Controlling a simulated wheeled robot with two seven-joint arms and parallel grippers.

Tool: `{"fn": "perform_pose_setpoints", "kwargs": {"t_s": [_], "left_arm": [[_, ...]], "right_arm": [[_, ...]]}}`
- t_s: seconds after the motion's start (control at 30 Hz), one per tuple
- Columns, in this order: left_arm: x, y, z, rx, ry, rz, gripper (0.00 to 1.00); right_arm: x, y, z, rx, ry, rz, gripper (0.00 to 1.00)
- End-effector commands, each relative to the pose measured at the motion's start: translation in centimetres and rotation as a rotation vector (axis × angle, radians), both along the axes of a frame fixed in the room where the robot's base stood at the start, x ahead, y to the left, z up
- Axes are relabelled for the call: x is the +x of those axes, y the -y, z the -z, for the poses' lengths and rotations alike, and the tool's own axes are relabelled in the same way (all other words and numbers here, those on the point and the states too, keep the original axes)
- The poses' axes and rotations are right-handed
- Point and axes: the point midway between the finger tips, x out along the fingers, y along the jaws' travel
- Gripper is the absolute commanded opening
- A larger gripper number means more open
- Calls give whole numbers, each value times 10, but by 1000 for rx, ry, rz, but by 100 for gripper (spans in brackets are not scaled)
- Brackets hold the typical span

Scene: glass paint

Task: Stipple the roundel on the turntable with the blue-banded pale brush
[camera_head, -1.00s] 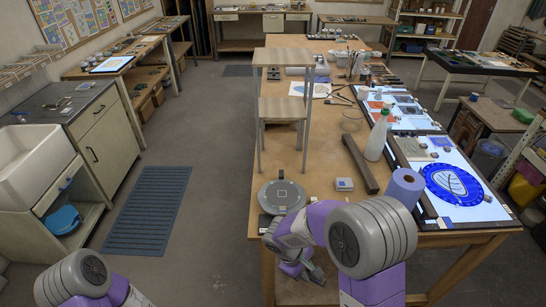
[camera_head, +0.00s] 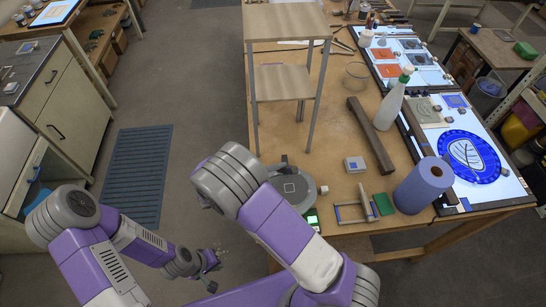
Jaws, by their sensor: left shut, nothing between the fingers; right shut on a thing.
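The turntable (camera_head: 308,187) sits near the front edge of the wooden table, a grey disc with a pale square mark. My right arm covers its left and lower parts, so I cannot make out all of the roundel. My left gripper (camera_head: 210,262) is shut and empty, low in front of the table and left of the turntable, apart from it. My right gripper is hidden behind my own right arm, whose large grey joint stands left of the turntable. I cannot see the blue-banded pale brush.
A small device with a green display (camera_head: 312,218) sits by the turntable. A wooden frame (camera_head: 356,209), green block (camera_head: 383,204), blue roll (camera_head: 423,184), dark bar (camera_head: 370,136) and spray bottle (camera_head: 392,103) stand to the right. A tall shelf stand (camera_head: 286,84) rises behind.

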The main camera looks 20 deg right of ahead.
Motion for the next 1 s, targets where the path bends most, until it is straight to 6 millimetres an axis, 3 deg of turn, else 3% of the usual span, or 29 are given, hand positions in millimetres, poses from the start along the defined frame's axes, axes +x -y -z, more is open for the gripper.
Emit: {"fn": "perform_pose_setpoints", "kwargs": {"t_s": [0.3, 0.43, 0.73, 0.93, 1.0], "left_arm": [[-1, 0, 41, 0, -1, 0, 0], [0, 0, 29, 0, -1, -1, 0], [0, 0, 25, 0, 0, 0, 0], [0, 0, 26, 0, 0, 0, 0], [0, 0, 26, 0, 0, 0, 0]], "right_arm": [[0, 0, 53, -1, -2, 2, 0], [-23, 14, 43, -1, -5, 1, 0], [-67, 41, 43, -1, -4, 2, 0], [-88, 54, 44, 0, -2, 1, 0], [-77, 56, 44, 2, 1, 4, 0]]}}
